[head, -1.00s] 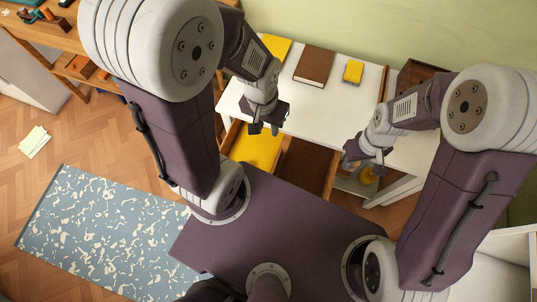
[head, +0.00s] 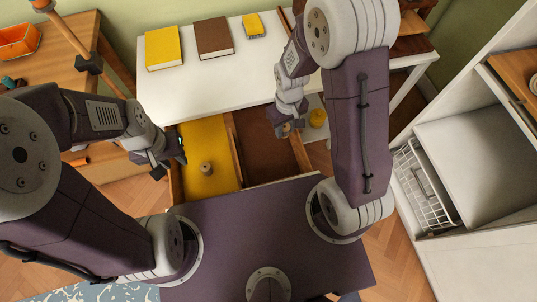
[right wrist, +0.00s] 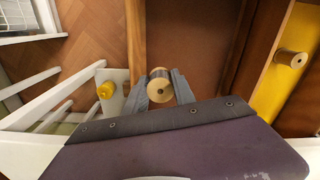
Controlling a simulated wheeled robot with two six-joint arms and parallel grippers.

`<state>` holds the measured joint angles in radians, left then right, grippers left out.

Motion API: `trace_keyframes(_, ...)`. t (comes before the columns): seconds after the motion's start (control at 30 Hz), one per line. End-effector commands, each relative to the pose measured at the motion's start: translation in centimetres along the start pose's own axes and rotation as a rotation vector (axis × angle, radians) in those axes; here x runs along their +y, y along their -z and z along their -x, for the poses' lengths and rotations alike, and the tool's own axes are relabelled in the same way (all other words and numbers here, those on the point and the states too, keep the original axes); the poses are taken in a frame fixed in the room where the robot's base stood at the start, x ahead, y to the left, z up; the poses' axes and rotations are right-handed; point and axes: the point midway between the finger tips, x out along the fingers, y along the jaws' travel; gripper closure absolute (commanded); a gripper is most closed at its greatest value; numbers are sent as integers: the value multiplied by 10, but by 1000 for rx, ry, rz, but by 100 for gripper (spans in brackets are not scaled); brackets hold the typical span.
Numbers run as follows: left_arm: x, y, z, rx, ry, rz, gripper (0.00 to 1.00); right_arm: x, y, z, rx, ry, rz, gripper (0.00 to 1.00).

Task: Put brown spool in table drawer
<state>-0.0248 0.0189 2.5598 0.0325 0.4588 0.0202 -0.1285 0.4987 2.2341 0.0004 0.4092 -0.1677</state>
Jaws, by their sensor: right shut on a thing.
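My right gripper (right wrist: 160,88) is shut on a spool (right wrist: 158,77) with pale round ends and a darker winding. In the head view, the right gripper (head: 288,124) holds that spool over the brown-floored section (head: 268,150) of the open table drawer, near its right wall. A second spool (head: 205,168) stands on the yellow-floored section (head: 215,143); it also shows in the right wrist view (right wrist: 291,58). My left gripper (head: 168,164) is open and looks empty, by the yellow section's left side. The winding colours are hard to tell.
A yellow book (head: 163,47), a brown book (head: 213,37) and a small yellow item (head: 254,24) lie on the white tabletop (head: 180,90). A yellow object (head: 318,117) sits right of the drawer. A white wire basket (head: 425,185) stands at the right.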

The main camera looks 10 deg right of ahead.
Motion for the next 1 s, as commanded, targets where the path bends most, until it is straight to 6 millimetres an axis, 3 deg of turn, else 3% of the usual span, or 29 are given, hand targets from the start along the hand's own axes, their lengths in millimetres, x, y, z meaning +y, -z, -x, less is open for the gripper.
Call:
trace_keyframes(0.1, 0, -2, -17, 0, 0, 0, 68, -28, -6, -22, 0, 0, 9, 100)
trace_keyframes(0.3, -1, -3, -29, 0, 0, 0, 68, -62, -14, -40, 0, 0, 4, 100)
trace_keyframes(0.53, -1, -3, -32, 0, 0, 0, 68, -66, -15, -46, 1, 0, 0, 100)
trace_keyframes(0.73, -1, -6, -56, 0, 0, 0, 68, -66, -15, -83, -1, 0, 0, 100)
trace_keyframes(1.0, -1, -6, -52, 0, 0, 0, 68, -66, -15, -81, 1, 0, 0, 100)
